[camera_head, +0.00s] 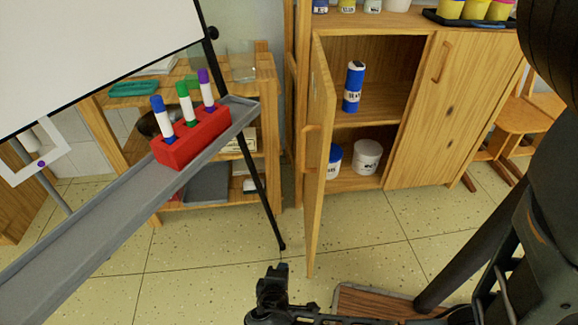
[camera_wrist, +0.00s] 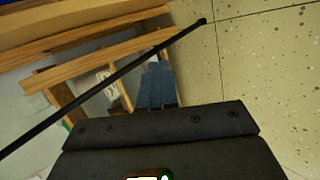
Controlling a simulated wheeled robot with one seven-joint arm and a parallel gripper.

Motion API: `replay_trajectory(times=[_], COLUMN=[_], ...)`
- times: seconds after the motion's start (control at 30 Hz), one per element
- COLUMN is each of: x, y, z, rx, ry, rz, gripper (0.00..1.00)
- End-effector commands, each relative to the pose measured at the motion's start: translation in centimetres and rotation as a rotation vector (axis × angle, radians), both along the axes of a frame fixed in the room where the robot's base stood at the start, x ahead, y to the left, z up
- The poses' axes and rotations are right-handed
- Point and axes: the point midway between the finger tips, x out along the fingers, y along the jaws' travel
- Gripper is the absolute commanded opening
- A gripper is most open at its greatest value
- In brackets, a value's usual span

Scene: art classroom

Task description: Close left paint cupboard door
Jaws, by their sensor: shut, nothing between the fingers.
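The cupboard's left door (camera_head: 319,160) stands wide open, swung out towards me and seen nearly edge-on. Its wooden handle (camera_head: 311,129) is on the left-facing side. The right door (camera_head: 432,110) is shut. The open half of the cupboard shows a blue bottle (camera_head: 353,88) on the upper shelf, and a white tub (camera_head: 367,156) and a blue-lidded jar (camera_head: 334,158) below. My gripper (camera_head: 271,285) is shut and empty, low in front and to the left of the door's bottom corner, apart from it. Its closed fingers show in the wrist view (camera_wrist: 157,84). The wrist view does not show the door clearly.
A whiteboard easel with a grey tray (camera_head: 110,200) and a red marker holder (camera_head: 190,140) stands at left. Its black leg (camera_head: 262,190) reaches the floor near the door. A low wooden shelf is behind. Speckled floor (camera_head: 200,270) is clear left of the door.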

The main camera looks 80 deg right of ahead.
Motion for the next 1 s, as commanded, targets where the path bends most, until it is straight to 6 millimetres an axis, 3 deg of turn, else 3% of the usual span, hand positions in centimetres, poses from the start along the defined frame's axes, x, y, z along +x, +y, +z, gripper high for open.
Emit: replay_trajectory(times=[0.03,0.2,0.3,0.4,0.5,0.67,1.0], x=[1.7,5.5,7.2,8.3,8.9,8.8,6.6], y=[-1.0,-3.2,-3.6,-3.6,-3.5,-4.1,-9.5], z=[3.2,11.2,15.5,18.5,20.1,20.6,20.8], rx=[-0.077,-0.348,-0.479,-0.573,-0.626,-0.647,-0.645], ry=[0.019,0.072,0.079,0.078,0.076,0.076,0.076], rz=[-0.049,-0.230,-0.323,-0.391,-0.432,-0.450,-0.451], gripper=[0.00,0.00,0.00,0.00,0.00,0.00,0.00])
